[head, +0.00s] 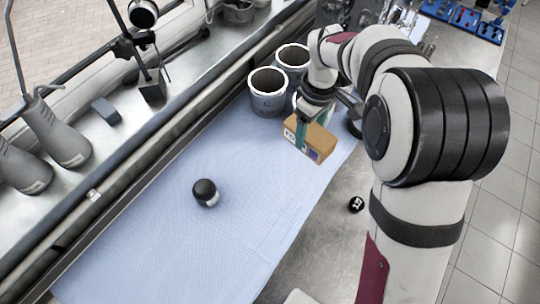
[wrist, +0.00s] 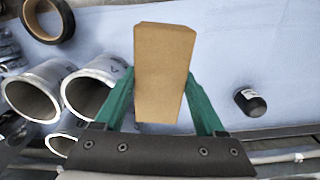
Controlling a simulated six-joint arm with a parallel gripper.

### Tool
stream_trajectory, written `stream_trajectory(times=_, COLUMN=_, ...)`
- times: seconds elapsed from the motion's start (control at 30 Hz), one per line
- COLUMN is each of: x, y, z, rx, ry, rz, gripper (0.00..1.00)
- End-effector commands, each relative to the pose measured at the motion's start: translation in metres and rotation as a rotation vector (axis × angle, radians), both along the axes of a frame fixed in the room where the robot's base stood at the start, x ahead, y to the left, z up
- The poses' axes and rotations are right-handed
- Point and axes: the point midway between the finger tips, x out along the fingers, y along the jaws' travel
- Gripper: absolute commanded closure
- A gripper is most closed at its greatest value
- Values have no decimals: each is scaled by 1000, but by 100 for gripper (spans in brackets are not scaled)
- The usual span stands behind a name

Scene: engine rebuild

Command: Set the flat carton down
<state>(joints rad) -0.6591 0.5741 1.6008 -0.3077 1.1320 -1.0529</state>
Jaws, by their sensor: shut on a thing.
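The flat carton (head: 312,141) is a brown cardboard box with printed marks on its near side. In the head view it is in my gripper (head: 302,130), by the right part of the blue mat (head: 150,230). In the wrist view the carton (wrist: 163,70) stands between the two green fingers of my gripper (wrist: 160,100), which are shut on its sides. From these views I cannot tell whether its underside touches the mat or is above it.
Grey metal cylinders (head: 268,97) stand close behind the carton. A roll of tape (wrist: 48,18) shows in the wrist view. A black round piece (head: 356,204) lies on bare metal. The mat's near part is clear.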

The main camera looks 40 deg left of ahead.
Motion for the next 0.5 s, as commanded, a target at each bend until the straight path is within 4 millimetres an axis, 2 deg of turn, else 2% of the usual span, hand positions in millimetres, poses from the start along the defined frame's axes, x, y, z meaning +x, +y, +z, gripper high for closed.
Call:
stream_trajectory(times=0.03, x=-10, y=15, z=0, rx=0, ry=0, rz=58, gripper=98)
stream_trajectory(times=0.1, x=-21, y=30, z=0, rx=0, ry=0, rz=119, gripper=98)
stream_trajectory(times=0.23, x=-34, y=49, z=-5, rx=-1, ry=1, rz=170, gripper=98)
stream_trajectory(times=0.5, x=-70, y=120, z=-53, rx=-1, ry=1, rz=174, gripper=98)
